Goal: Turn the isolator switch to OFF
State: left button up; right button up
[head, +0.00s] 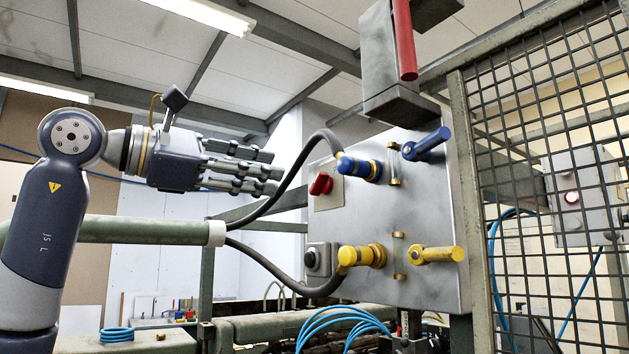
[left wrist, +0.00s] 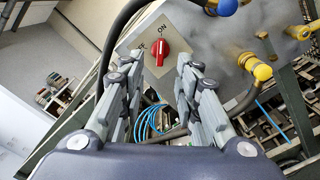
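The red isolator switch (head: 320,184) sits on a light plate at the left of the grey metal panel (head: 375,212). In the left wrist view the red knob (left wrist: 160,48) shows beyond my fingertips. A pale mark on it lies toward the "ON" lettering; a second label to its left is only partly readable. My left gripper (head: 276,172) is left of the switch, fingers pointing toward the panel. In the left wrist view its fingers (left wrist: 157,72) are spread apart with nothing between them, and a gap separates them from the knob. My right gripper is not in view.
A dark cable loops from the blue connector (head: 360,168) past my left fingertips; another runs to the yellow connector (head: 362,256). Blue (head: 427,144) and yellow (head: 438,254) handles stick out at the panel's right. A mesh fence (head: 550,180) stands right. A pale green pipe (head: 150,230) runs below my gripper.

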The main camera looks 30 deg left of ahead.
aim_at(315, 182)
pick_arm(q)
jog(key=p+x, duration=0.1)
jog(key=x, duration=0.4)
jog(key=shift+w+d, duration=0.15)
jog(key=shift+w, duration=0.05)
jog(key=p+x, duration=0.1)
jog(key=x, duration=0.2)
jog(key=shift+w, duration=0.35)
jog(key=shift+w+d, duration=0.1)
jog(key=shift+f, duration=0.1)
jog(key=shift+c, duration=0.8)
grip_shut()
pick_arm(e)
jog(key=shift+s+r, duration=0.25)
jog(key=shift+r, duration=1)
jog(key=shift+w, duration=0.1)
